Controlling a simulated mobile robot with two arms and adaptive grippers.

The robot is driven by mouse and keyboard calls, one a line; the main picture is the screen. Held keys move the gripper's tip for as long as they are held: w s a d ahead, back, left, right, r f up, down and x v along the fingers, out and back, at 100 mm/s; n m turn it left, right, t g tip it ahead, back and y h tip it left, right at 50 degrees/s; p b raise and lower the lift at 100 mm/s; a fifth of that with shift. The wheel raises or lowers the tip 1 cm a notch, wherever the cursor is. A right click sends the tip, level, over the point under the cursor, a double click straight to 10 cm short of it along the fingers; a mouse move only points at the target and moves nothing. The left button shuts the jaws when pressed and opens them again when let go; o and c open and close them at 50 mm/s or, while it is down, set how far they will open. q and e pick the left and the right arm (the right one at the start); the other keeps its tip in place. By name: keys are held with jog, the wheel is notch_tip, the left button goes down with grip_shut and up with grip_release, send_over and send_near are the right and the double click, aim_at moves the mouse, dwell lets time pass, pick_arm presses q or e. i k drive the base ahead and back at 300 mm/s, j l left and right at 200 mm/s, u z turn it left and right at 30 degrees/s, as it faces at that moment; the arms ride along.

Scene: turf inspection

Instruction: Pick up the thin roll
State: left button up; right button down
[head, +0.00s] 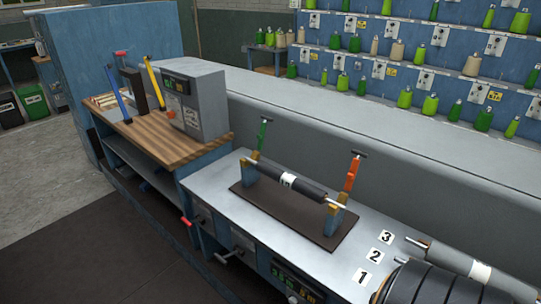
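A thin dark roll (310,187) with a white band rests across a stand with a dark base plate (285,223). Its metal rod ends stick out at both sides. The stand's two supports (335,218) carry a green upright handle (262,135) at the far end and an orange one (352,172) at the near end. Another dark roll (450,257) with a white band and a metal rod lies at the bottom right, partly cut off by the picture's edge. Neither of my grippers is in view.
The grey bench (215,182) bears number labels 1, 2 and 3 (375,255). Thick black rolls (425,287) lie at the lower right. A wooden-topped bench (150,137) with a grey control box (195,100) stands left. Green and beige spools line the blue rack (455,58) behind.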

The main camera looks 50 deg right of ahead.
aim_at(320, 196)
jog(key=i+j+z, duration=0.1)
jog(key=i+z, duration=0.35)
jog(key=i+j+z, duration=0.15)
jog(key=z, duration=0.3)
jog(key=i+j+z, duration=0.35)
jog(key=z, duration=0.15)
jog(key=i+j+z, duration=0.25)
jog(key=j+z, duration=0.2)
